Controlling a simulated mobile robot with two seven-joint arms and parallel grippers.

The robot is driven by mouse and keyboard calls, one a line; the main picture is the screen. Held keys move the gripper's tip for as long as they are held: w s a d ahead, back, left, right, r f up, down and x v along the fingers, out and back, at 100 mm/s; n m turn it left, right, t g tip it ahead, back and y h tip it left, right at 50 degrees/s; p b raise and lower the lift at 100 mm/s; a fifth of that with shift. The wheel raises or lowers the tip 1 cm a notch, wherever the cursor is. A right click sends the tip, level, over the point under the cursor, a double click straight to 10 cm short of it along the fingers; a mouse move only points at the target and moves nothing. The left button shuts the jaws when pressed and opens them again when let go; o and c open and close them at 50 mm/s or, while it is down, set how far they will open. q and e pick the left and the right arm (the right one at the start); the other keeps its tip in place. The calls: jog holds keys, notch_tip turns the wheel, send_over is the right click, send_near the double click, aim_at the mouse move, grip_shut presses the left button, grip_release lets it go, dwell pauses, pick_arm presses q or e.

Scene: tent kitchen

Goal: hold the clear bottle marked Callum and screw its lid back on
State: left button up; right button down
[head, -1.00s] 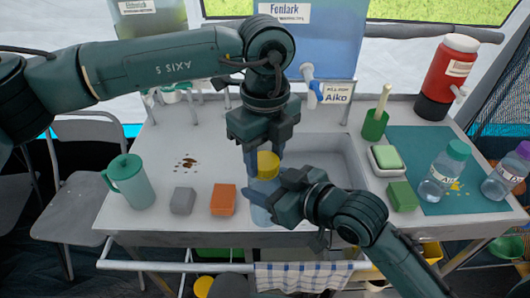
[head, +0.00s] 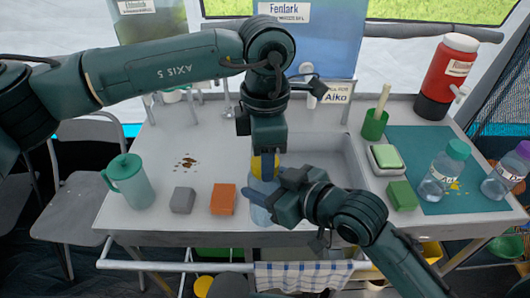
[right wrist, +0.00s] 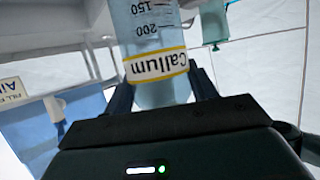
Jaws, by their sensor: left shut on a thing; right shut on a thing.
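The clear bottle (head: 261,207) stands upright at the sink's left front edge, partly hidden by my right gripper. The right wrist view shows its yellow-edged "Callum" label (right wrist: 156,65) and volume marks. My right gripper (head: 268,191) is shut around the bottle's body, one finger on each side in the right wrist view. The yellow lid (head: 257,167) sits at the top of the bottle. My left gripper (head: 267,163) points straight down from above and is shut on the lid. Its fingers hide part of the lid, and I cannot tell how far the threads engage.
An orange sponge (head: 223,199), a grey block (head: 183,200) and a teal jug (head: 131,181) stand to the left. The sink basin (head: 335,190) is at the right. Beyond it are a soap dish (head: 385,167), a green block (head: 402,196) and two other bottles (head: 440,178) (head: 505,176).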

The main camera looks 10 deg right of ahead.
pick_arm(q)
jog(key=m, duration=0.4)
jog(key=shift+m, duration=0.3)
jog(key=m, duration=0.8)
jog(key=shift+m, duration=0.3)
jog(key=m, duration=0.5)
jog(key=o, duration=1.1)
jog(key=shift+o, duration=0.2)
notch_tip(320, 180, up, 12)
jog(key=shift+f, duration=0.1)
